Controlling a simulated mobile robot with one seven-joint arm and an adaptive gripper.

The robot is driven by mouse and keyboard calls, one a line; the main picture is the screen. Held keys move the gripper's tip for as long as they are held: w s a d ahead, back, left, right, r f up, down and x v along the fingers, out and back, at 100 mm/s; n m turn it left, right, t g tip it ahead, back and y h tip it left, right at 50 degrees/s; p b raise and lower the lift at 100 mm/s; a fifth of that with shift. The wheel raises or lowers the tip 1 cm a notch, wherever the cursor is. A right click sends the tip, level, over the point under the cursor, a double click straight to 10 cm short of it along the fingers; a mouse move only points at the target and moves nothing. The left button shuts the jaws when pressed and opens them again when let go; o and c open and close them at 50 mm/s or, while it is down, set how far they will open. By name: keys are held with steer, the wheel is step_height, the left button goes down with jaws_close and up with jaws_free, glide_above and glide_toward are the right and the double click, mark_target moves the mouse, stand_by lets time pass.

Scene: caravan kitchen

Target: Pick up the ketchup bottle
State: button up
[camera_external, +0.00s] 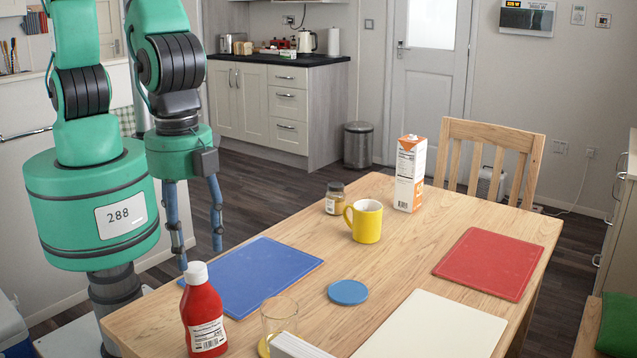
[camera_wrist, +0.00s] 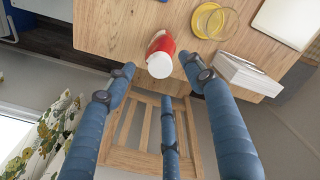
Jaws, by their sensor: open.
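The ketchup bottle (camera_external: 204,315), red with a white cap and a pale label, stands upright near the table's front left edge. In the wrist view the bottle (camera_wrist: 164,44) shows at the top centre, its white cap towards the camera. My gripper (camera_external: 201,258) hangs pointing down at the table's left side, behind the bottle in the external view. Its blue fingers are spread apart with nothing between them. In the wrist view the fingertips (camera_wrist: 156,68) appear on either side of the cap, but the bottle looks farther off and not touched.
A blue coaster (camera_external: 347,291), yellow mug (camera_external: 366,221), jar (camera_external: 335,198), carton (camera_external: 409,175), red board (camera_external: 488,263) and cream board (camera_external: 435,328) are farther away.

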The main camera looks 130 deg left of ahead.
mark_target(194, 267)
steer(key=shift+f, duration=0.4)
steer(key=shift+f+b, duration=0.7)
steer(key=shift+f, duration=1.9)
steer(key=shift+c, duration=0.3)
jaws_close()
